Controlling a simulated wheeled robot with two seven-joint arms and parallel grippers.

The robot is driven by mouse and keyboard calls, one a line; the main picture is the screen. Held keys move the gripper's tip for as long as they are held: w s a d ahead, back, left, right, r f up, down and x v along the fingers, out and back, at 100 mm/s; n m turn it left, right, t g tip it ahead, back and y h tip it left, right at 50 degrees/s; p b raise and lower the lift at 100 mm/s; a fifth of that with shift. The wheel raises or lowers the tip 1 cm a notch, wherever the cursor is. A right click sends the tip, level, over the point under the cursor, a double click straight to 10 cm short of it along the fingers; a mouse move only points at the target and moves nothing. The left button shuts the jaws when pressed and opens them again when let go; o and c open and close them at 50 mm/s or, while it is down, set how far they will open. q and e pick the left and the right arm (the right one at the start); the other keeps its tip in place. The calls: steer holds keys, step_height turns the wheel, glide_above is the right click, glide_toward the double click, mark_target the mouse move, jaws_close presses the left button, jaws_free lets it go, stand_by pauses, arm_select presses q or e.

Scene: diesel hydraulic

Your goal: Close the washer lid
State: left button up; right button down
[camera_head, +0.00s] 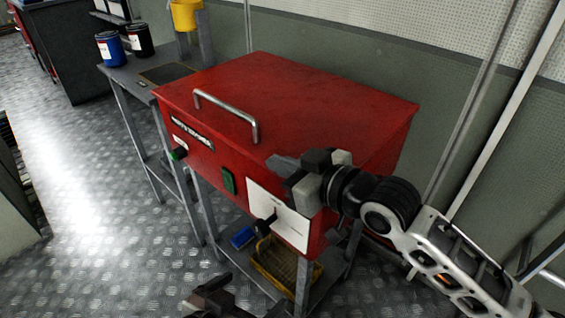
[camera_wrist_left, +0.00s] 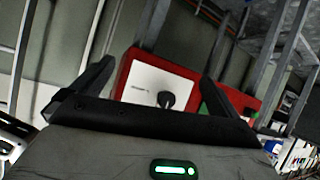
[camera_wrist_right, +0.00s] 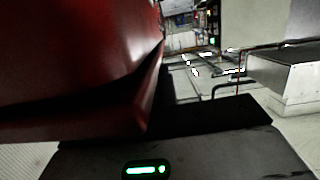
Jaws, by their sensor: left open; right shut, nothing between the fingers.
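The red parts washer (camera_head: 212,165) stands on a grey metal frame. Its red lid (camera_head: 300,95) lies down over the box and looks flat, with a metal bar handle (camera_head: 226,115) near the front edge. Whether a thin gap stays under the lid is unclear; the right wrist view shows a dark line below a red surface (camera_wrist_right: 75,55). My right gripper (camera_head: 284,165) is shut and empty at the lid's front right corner; contact is unclear. My left gripper (camera_head: 205,298) is open and empty, low in front of the washer. The left wrist view shows the washer's white panel (camera_wrist_left: 155,87) between its fingers.
The front panel carries a black knob (camera_head: 264,225) and a green switch (camera_head: 228,181). A yellow basket (camera_head: 285,268) sits on the shelf below. A side table (camera_head: 135,85) with blue and black cans stands at left.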

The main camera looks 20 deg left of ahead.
steer(key=shift+d+f, duration=0.1)
steer(key=shift+f, duration=0.6)
steer(key=shift+r, duration=0.2)
steer(key=r+p, duration=0.5)
steer(key=shift+s+d+r, duration=0.15)
steer(key=shift+d, duration=0.15)
steer(key=v, duration=0.9)
steer(key=s+d+f+m+h, duration=0.3)
steer(key=d+f+m+h, duration=0.1)
steer(key=d+f, duration=0.25)
steer(key=s+d+f+m+h, duration=0.35)
steer(key=d+f+h, duration=0.2)
steer(key=f, duration=0.25)
steer(key=s+d+f+m+g+h, duration=0.35)
steer(key=s+d+f, duration=0.35)
steer(key=s+d, duration=0.4)
arm_select(q)
steer(key=shift+a+r+g+p, duration=0.15)
steer(key=shift+r+p, duration=0.15)
steer(key=shift+r, duration=0.25)
steer(key=shift+a+r+g+p, duration=0.15)
steer(key=shift+r+p, duration=0.1)
steer(key=shift+r, duration=0.25)
arm_select(e)
steer(key=w+a+f+t+y, duration=0.1)
steer(key=w+a+t+y, duration=0.2)
steer(key=w+a+t, duration=0.3)
steer(key=shift+w+a+t, duration=0.2)
steer(key=shift+a+t, duration=0.25)
steer(key=shift+t, duration=0.1)
